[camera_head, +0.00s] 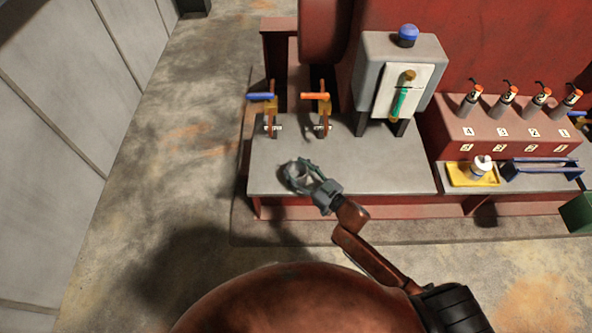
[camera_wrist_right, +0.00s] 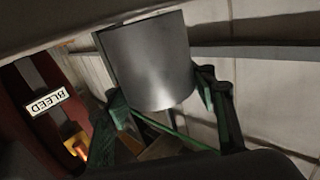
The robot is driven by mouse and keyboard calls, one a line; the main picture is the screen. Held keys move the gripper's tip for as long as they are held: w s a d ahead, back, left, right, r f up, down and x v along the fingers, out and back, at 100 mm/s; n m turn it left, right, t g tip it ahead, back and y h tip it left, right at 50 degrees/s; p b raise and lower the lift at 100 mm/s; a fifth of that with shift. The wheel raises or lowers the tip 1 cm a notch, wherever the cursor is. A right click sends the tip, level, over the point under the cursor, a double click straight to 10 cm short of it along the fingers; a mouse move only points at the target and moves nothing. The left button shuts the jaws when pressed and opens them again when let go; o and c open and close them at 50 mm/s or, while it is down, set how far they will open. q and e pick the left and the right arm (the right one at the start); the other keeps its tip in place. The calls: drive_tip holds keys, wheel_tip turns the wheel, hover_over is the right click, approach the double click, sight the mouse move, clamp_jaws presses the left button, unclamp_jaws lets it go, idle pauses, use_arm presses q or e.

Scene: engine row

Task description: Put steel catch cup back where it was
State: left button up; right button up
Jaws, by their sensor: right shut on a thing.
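The steel catch cup (camera_wrist_right: 148,62) is a plain grey metal cylinder, held between the green fingers of my right gripper (camera_wrist_right: 168,100) in the right wrist view. In the head view the cup (camera_head: 296,174) shows as a grey ring over the front left part of the grey bench top. My right gripper (camera_head: 307,172) is shut around it there. I cannot tell whether the cup touches the bench or hangs above it. My left gripper is not in view.
Behind the cup stand a blue-handled valve (camera_head: 262,97) and an orange-handled valve (camera_head: 315,96). A grey box with a blue lamp (camera_head: 408,36) stands to their right. A yellow tray (camera_head: 460,178) with a white bottle (camera_head: 481,167) and a blue rack (camera_head: 540,170) are farther right. The bench middle is clear.

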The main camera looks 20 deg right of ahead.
drive_tip(key=shift+f, duration=0.25)
drive_tip(key=o, duration=1.3)
drive_tip(key=shift+c, duration=0.2)
drive_tip(key=shift+r, duration=0.15)
drive_tip(key=v, duration=1.2)
